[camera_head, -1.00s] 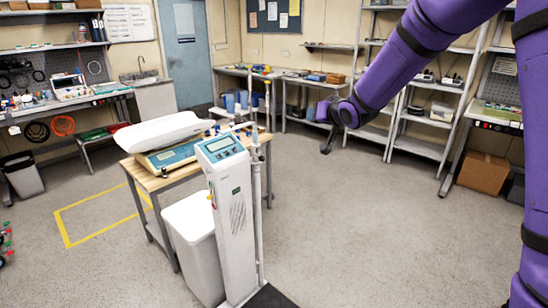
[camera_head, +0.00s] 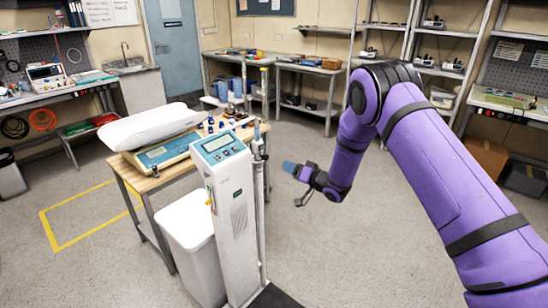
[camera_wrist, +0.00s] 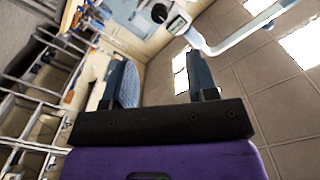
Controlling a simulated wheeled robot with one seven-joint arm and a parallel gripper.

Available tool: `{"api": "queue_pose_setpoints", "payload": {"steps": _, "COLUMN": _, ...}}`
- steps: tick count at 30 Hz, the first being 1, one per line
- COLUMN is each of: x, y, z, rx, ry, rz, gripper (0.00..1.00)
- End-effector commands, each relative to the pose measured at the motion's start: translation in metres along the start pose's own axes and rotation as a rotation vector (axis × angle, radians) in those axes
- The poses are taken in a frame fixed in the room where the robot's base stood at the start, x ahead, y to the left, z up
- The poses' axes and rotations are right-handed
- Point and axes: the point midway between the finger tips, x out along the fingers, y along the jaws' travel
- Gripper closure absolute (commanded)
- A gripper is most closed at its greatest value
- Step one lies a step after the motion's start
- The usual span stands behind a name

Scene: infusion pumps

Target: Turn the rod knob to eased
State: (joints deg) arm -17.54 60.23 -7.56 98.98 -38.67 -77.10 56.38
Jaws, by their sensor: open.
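A white column scale (camera_head: 232,215) with a blue display head stands in the middle of the head view. A pale upright rod (camera_head: 262,225) rises along its right side. A small dark clamp-like part (camera_head: 258,150) sits on the rod near the display; I cannot make out which way its knob is turned. My gripper (camera_head: 293,184) is to the right of the rod, apart from it, with empty jaws spread. In the wrist view my open gripper (camera_wrist: 163,80) shows two blue-grey fingers with nothing between them.
A wooden table (camera_head: 150,183) with a baby scale (camera_head: 152,128) stands behind the column, and a white bin (camera_head: 192,245) is at its left. Benches (camera_head: 308,68) and shelves line the back.

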Motion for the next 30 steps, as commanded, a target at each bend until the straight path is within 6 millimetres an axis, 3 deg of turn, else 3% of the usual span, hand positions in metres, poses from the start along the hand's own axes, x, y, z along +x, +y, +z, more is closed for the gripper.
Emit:
{"api": "queue_pose_setpoints", "payload": {"steps": 8, "x": 0.022, "y": 0.0, "z": 0.005, "rx": 0.005, "ry": -0.003, "rz": -0.014, "gripper": 0.47}}
{"api": "queue_pose_setpoints", "payload": {"steps": 21, "x": 0.093, "y": -0.001, "z": 0.005, "rx": 0.004, "ry": -0.002, "rz": -0.014, "gripper": 0.47}}
{"api": "queue_pose_setpoints", "payload": {"steps": 30, "x": 0.109, "y": -0.001, "z": 0.004, "rx": 0.006, "ry": -0.001, "rz": -0.011, "gripper": 0.47}}
